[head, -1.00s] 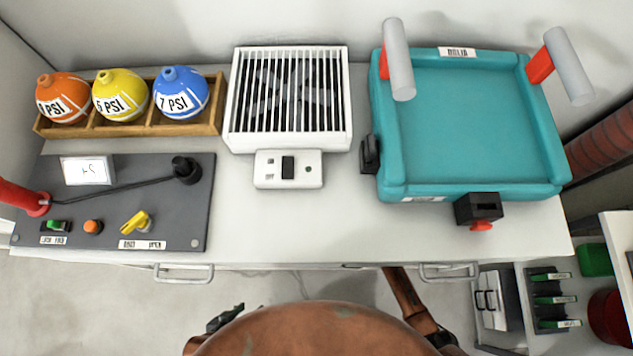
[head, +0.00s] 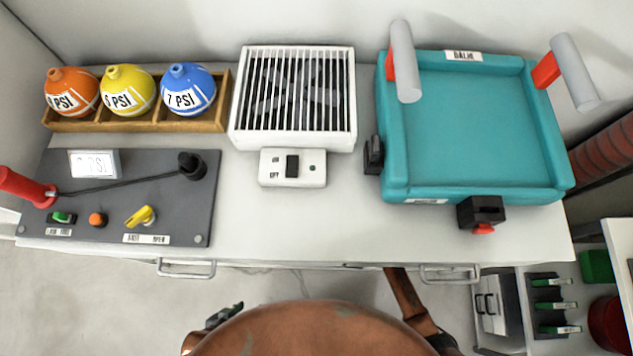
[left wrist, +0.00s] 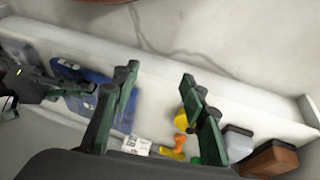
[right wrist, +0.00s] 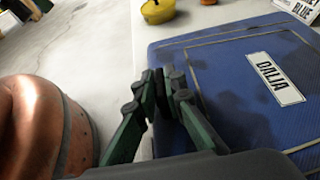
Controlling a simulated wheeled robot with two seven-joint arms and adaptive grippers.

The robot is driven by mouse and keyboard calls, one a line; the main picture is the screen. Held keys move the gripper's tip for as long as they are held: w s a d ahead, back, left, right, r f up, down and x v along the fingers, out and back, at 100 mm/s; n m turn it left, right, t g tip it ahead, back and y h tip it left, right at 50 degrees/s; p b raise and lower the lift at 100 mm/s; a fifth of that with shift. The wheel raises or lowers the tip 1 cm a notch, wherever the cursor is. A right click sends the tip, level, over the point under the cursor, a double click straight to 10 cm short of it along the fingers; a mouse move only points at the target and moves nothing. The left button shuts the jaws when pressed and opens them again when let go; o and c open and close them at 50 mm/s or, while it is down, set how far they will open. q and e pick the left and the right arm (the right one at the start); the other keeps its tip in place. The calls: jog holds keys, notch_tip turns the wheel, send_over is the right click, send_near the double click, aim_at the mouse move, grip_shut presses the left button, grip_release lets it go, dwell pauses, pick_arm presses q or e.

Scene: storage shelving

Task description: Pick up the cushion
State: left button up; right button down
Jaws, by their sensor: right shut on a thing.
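In the left wrist view a blue piece that looks like the cushion (left wrist: 90,92) lies by my dark right gripper at the left. My left gripper (left wrist: 162,85) is open and empty, with its fingers well apart. In the head view only a bit of my left gripper (head: 224,316) shows. The cushion and my right gripper are hidden there.
A turquoise padded tray (head: 480,185) with grey handles stands on the counter (head: 330,225). A white grille box (head: 295,140), a wooden rack (head: 140,124) of PSI balls and a grey control panel (head: 110,215) stand left of it. Small items, including a yellow one (left wrist: 181,121), lie below my left gripper.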

jog(key=r+p, duration=0.2)
jog(key=s+r+p, duration=0.1)
jog(key=r+p, duration=0.1)
jog(key=r, duration=0.1)
jog(key=shift+s+a, duration=0.1)
jog(key=shift+s, duration=0.1)
pick_arm(q)
jog(key=s+a+r+g+y+p, duration=0.2)
jog(key=s+a+r+g, duration=0.2)
jog(key=s+a+r, duration=0.35)
jog(key=s+a+f+p, duration=0.1)
jog(key=s+f+p, duration=0.2)
jog(key=f, duration=0.6)
jog(key=s+a+f+p, duration=0.2)
jog(key=s+f+p, duration=0.1)
jog(key=f, duration=0.6)
jog(key=shift+s+f+y, duration=0.25)
jog(key=shift+f+y, duration=0.15)
pick_arm(e)
jog(key=s+r, duration=0.7)
jog(key=s, duration=0.5)
jog(key=shift+s+a+r, duration=0.2)
jog(key=shift+s+r, duration=0.1)
jog(key=shift+r, duration=0.05)
pick_arm(q)
jog(key=shift+a, duration=0.1)
jog(key=shift+c, duration=0.4)
